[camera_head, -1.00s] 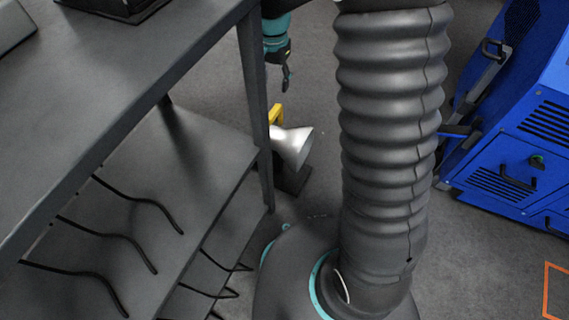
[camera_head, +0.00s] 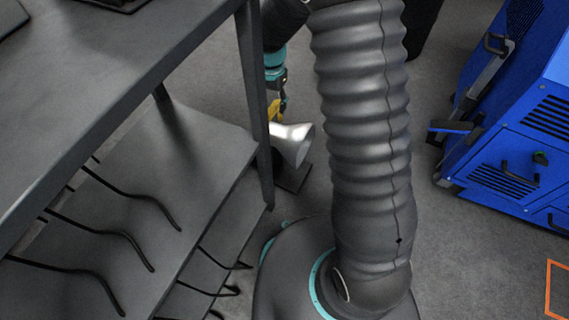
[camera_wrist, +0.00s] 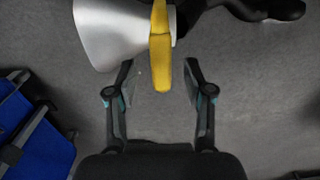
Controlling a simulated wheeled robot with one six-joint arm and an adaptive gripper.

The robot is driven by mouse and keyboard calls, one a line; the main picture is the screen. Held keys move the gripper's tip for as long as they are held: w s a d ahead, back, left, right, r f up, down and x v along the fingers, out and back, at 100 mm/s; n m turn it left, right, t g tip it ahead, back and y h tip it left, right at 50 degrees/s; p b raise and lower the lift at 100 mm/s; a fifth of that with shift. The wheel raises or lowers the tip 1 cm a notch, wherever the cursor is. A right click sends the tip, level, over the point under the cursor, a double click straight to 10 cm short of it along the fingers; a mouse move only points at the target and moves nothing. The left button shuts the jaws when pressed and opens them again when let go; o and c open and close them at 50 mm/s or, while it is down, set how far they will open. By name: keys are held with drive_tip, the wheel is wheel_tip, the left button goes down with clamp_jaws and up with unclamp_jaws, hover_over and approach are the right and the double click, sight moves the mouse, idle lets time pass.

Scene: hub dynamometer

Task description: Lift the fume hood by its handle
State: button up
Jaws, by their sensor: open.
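The fume hood (camera_head: 293,142) is a silver cone standing low near the floor, beyond the bench leg. Its yellow handle (camera_head: 274,109) stands up at the left of the cone and is partly hidden by the bench leg. My gripper (camera_head: 281,100) is at the handle's upper part in the head view. In the wrist view, my gripper (camera_wrist: 160,68) is open, with a finger on each side of the yellow handle (camera_wrist: 162,62). Gaps show on both sides of the handle. The silver hood (camera_wrist: 110,32) shows at the upper left.
A dark bench (camera_head: 130,85) with a lower shelf and several black hooks fills the left. A blue machine (camera_head: 510,150) stands at the right. A dark base plate (camera_head: 292,178) is below the hood.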

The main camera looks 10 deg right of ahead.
sight(272, 107)
wheel_tip(272, 107, down, 4)
drive_tip(key=shift+a+r, duration=0.1)
drive_tip(key=shift+c, duration=0.2)
clamp_jaws()
drive_tip(key=shift+w+r, duration=0.1)
drive_tip(key=shift+r, duration=0.05)
